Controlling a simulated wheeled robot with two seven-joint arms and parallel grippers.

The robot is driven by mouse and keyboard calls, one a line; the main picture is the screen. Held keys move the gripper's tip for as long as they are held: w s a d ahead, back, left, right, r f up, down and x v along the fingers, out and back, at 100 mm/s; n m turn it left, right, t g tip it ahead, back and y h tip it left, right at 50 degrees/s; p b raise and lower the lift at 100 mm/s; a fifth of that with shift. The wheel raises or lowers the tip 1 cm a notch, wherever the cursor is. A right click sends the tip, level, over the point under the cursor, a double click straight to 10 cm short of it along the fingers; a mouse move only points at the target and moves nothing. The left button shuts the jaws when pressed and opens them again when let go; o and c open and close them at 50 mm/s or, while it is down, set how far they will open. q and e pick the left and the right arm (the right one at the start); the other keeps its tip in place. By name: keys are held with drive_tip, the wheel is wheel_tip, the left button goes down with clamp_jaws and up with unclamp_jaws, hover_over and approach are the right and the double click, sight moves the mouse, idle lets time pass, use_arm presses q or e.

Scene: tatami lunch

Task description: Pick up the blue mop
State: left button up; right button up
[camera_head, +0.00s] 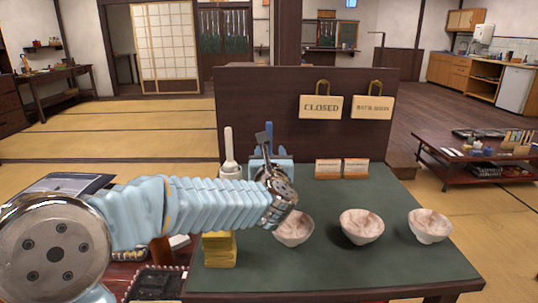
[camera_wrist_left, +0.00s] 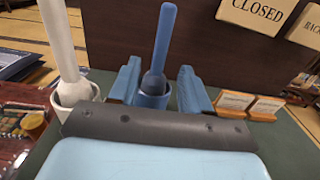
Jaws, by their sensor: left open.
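The blue mop (camera_wrist_left: 162,45) stands upright in a blue cup (camera_wrist_left: 153,97), its rounded lower end in the cup and its handle rising above. In the head view its handle (camera_head: 268,129) shows just behind my left wrist, with the lower part hidden. My left gripper (camera_wrist_left: 158,78) is open, with one blue finger on each side of the mop and cup in the wrist view. I cannot tell whether the fingers reach level with the mop or stop short of it. In the head view the gripper (camera_head: 271,163) is partly hidden by its own wrist. My right gripper is not in view.
A white mop (camera_head: 228,145) in a white cup stands left of the blue one. A dark board with hanging signs (camera_head: 321,106) rises behind. Small cards (camera_head: 328,169) stand to the right. Several bowls (camera_head: 362,226) and a yellow stack (camera_head: 220,249) are on the green table (camera_head: 400,270).

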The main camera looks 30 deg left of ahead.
sight(269, 147)
use_arm(q)
drive_tip(key=p+x, duration=0.1)
drive_tip(key=x, duration=0.4)
drive_tip(key=shift+w+f+p, duration=0.1)
drive_tip(key=shift+p, duration=0.3)
drive_tip(key=shift+w+a, duration=0.2)
drive_tip(key=shift+w, duration=0.1)
clamp_jaws()
